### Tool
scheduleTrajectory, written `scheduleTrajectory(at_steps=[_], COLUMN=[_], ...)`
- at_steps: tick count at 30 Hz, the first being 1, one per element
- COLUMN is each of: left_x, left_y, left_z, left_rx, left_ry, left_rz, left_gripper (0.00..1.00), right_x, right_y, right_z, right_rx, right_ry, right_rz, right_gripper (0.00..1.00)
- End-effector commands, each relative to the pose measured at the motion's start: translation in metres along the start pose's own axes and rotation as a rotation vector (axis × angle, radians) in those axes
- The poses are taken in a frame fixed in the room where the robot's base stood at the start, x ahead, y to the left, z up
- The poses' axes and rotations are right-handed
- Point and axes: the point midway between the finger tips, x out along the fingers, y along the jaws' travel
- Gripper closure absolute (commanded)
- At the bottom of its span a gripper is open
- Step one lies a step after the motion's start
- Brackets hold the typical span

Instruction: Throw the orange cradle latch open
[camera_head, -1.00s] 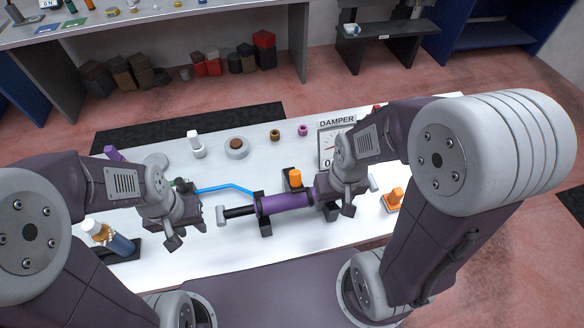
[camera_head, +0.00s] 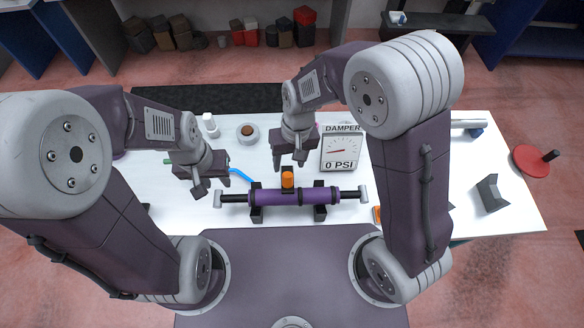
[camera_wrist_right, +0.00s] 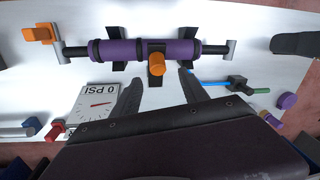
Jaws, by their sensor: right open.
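The orange cradle latch (camera_head: 288,180) stands upright behind the purple damper (camera_head: 285,197), which lies across its black cradle supports (camera_head: 257,213). In the right wrist view the orange latch (camera_wrist_right: 156,64) sits between and beyond the two fingertips. My right gripper (camera_head: 290,163) is open and empty, above and just behind the latch; it also shows in the right wrist view (camera_wrist_right: 160,82). No contact with the latch is visible. My left gripper (camera_head: 210,187) is over the table left of the damper, near its left end. Its fingers look apart with nothing between them.
A gauge panel (camera_head: 342,149) marked DAMPER 0 PSI stands right of my right gripper. A blue hose (camera_head: 241,174) lies near my left gripper.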

Motion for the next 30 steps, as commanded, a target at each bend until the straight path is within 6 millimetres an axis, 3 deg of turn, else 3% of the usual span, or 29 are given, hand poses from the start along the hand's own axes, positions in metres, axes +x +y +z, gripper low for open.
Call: scheduleTrajectory(at_steps=[5, 16, 26, 27, 30], left_x=[-0.001, -0.011, -0.011, -0.011, -0.011], left_y=[0.0, 0.0, 0.0, 0.0, 0.0], left_z=[0.0, -0.001, -0.001, -0.001, -0.001], left_rx=[0.0, 0.0, 0.0, 0.0, 0.0], left_ry=[0.0, 0.0, 0.0, 0.0, 0.0], left_rz=[0.0, 0.0, 0.0, 0.0, 0.0], left_gripper=[0.64, 0.64, 0.64, 0.64, 0.64], right_x=[0.013, 0.082, 0.092, 0.092, 0.092], right_y=[0.001, 0.002, 0.002, 0.002, 0.002], right_z=[0.001, 0.001, -0.001, -0.001, -0.001], right_rx=[0.003, 0.003, 0.003, 0.003, 0.003], right_ry=[-0.004, -0.002, 0.003, 0.003, 0.003], right_rz=[0.0, 0.001, 0.0, 0.0, 0.0], right_gripper=[0.48, 0.48, 0.48, 0.51, 0.79])
